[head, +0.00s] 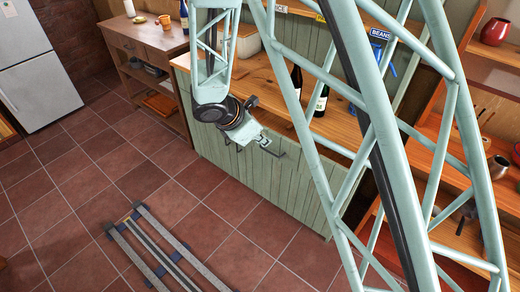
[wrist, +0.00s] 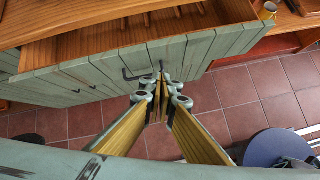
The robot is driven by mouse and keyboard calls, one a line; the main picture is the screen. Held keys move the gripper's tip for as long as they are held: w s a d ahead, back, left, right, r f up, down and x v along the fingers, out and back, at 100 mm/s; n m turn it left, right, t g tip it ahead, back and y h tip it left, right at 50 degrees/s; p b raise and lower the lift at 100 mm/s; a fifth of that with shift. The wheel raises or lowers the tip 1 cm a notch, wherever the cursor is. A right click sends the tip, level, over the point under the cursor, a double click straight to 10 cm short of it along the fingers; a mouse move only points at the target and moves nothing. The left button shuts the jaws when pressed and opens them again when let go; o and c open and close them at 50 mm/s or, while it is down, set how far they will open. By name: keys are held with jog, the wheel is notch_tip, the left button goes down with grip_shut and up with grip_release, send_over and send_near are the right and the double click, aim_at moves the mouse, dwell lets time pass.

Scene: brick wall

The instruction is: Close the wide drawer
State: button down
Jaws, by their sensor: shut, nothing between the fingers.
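The wide drawer has a green plank front (wrist: 190,52) and a wooden inside, and it stands pulled out in the wrist view. In the head view the drawer front (head: 305,163) is partly hidden behind my arm. In the head view my gripper (head: 272,148) is also at the front of the green cabinet.
The wooden counter (head: 343,125) above the drawer holds dark bottles (head: 321,100). Open shelves are at the right. The tiled floor (head: 110,150) before the cabinet is mostly clear, apart from floor rails (head: 160,250).

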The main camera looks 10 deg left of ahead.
aim_at(277, 134)
jog(key=s+a+f+n, duration=0.1)
jog(key=a+f+n, duration=0.3)
jog(key=a, duration=0.3)
jog(key=shift+s+a+f+t+p, duration=0.2)
jog(key=shift+a+f+t+p, duration=0.2)
jog(key=shift+f, duration=0.25)
jog(key=shift+w+d+f, duration=0.1)
jog(key=shift+f, duration=0.05)
jog(key=w+r+b+x, duration=0.1)
jog(key=b+x, duration=0.1)
jog(key=x, duration=1)
jog(key=shift+w+d, duration=0.35)
jog(key=shift+w, duration=0.25)
jog(key=w+d, duration=0.1)
jog(key=w, duration=0.2)
jog(key=w+d, duration=0.2)
jog(key=w, duration=0.2)
jog(key=w+d, duration=0.2)
jog(key=w, duration=0.2)
jog(key=shift+w+b, duration=0.15)
jog(key=shift+b, duration=0.25)
